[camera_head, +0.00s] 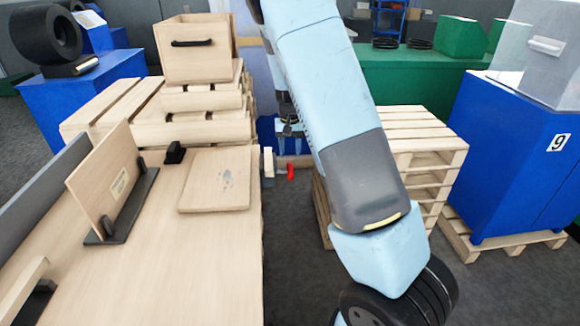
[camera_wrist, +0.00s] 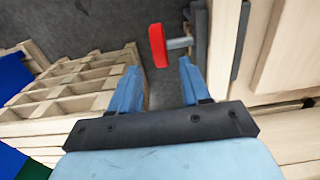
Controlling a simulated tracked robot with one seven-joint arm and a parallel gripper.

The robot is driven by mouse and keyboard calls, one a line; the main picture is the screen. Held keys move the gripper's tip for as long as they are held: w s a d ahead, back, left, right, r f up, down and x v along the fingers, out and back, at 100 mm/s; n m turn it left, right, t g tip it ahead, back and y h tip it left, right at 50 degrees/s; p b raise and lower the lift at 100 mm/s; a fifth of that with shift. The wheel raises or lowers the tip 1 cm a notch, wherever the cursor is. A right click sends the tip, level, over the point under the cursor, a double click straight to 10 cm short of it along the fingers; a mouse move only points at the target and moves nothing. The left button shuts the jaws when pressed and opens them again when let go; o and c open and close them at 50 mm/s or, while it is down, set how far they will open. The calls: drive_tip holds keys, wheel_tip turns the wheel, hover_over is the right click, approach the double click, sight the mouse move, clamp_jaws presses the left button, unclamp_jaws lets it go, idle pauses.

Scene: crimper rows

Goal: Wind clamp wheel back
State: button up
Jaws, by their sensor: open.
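The red clamp wheel (camera_head: 290,171) sticks out past the right edge of the wooden workbench (camera_head: 200,280), on a short grey shaft. In the wrist view the wheel (camera_wrist: 157,46) is seen edge-on, its shaft (camera_wrist: 180,43) running right to a dark grey clamp body on the bench side. My gripper (camera_wrist: 157,78) is open, with nothing between its two blue fingers. The wheel appears beyond the fingertips, toward the right finger's side of the gap, with no visible contact. In the head view my gripper (camera_head: 291,128) is partly hidden by my arm.
A board (camera_head: 222,180) and an upright panel (camera_head: 104,180) in a dark holder are on the bench. A wooden drawer box (camera_head: 195,50) sits on stacked pallets behind. Another pallet stack (camera_head: 425,140) stands right of the wheel. Grey floor (camera_wrist: 165,90) shows between stack and bench.

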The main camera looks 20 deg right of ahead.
sight(290, 163)
wheel_tip(290, 163, down, 7)
drive_tip(key=shift+f, duration=0.1)
idle(0.3)
drive_tip(key=shift+c, duration=0.5)
clamp_jaws()
